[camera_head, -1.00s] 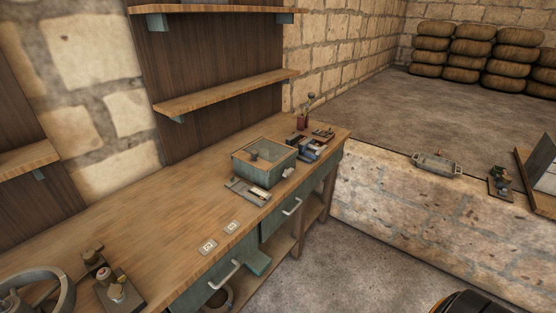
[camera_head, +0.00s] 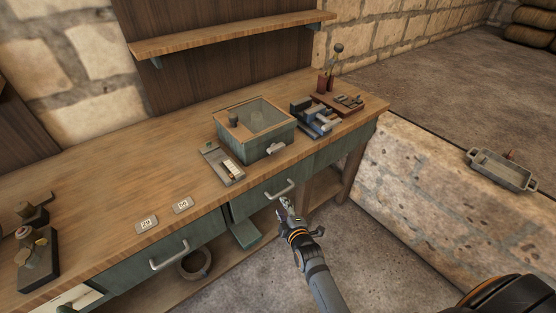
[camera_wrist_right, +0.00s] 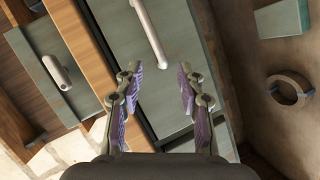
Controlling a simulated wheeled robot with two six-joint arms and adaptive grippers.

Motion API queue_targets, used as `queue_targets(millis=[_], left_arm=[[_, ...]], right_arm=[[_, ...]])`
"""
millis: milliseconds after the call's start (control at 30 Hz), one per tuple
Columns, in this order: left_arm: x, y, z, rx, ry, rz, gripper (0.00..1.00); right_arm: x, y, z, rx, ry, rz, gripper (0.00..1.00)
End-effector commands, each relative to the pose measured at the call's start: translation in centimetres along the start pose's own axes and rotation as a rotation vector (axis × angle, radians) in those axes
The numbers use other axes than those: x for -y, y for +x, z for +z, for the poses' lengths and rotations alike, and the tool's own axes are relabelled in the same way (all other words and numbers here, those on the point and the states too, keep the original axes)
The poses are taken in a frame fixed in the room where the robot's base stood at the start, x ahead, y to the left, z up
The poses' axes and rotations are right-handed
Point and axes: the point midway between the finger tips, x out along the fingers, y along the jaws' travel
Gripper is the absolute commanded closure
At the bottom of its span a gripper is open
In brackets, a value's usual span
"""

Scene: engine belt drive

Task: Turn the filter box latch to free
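The filter box (camera_head: 268,148) is a teal box with a wood-rimmed glass top, standing on the workbench in the head view. A pale latch (camera_head: 277,149) sits on its front face near the right end. The latch also shows in the right wrist view (camera_wrist_right: 57,73) as a light rounded bar on a teal face at the left. My right gripper (camera_head: 285,203) is in front of the bench, below the latch and beside a drawer handle. In the right wrist view its fingers (camera_wrist_right: 156,82) are apart with nothing between them. My left gripper is not in view.
The drawer handle (camera_head: 280,190) is close to my right gripper; it also shows in the wrist view (camera_wrist_right: 150,32). A small tray (camera_head: 222,164) lies left of the box, and a blue vise-like device (camera_head: 315,118) stands right of it. Two number cards (camera_head: 146,224) lie on the bench.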

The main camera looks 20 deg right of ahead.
Motion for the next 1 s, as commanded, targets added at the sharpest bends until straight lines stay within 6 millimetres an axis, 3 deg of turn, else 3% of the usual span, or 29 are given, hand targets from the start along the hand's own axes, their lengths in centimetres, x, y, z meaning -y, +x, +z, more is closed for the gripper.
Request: queue_targets(millis=[33,100,233,467,800,1000], left_arm=[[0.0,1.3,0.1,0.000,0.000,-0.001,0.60],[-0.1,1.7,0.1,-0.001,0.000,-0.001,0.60],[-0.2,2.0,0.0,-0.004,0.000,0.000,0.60],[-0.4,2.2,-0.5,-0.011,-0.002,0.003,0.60],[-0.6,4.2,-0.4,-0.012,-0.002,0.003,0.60],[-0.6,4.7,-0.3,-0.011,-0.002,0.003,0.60]], right_arm=[[-3.9,0.1,-1.2,-0.017,-0.088,0.098,0.61],[-8.7,-0.7,-2.6,-0.021,-0.201,0.206,0.61],[-13.6,-2.0,-3.8,-0.007,-0.316,0.312,0.61],[-14.7,-1.7,-4.0,-0.005,-0.341,0.333,0.61],[-16.7,4.7,-4.4,-0.004,-0.341,0.333,0.61],[-17.6,7.2,-4.6,-0.004,-0.339,0.331,0.61]])
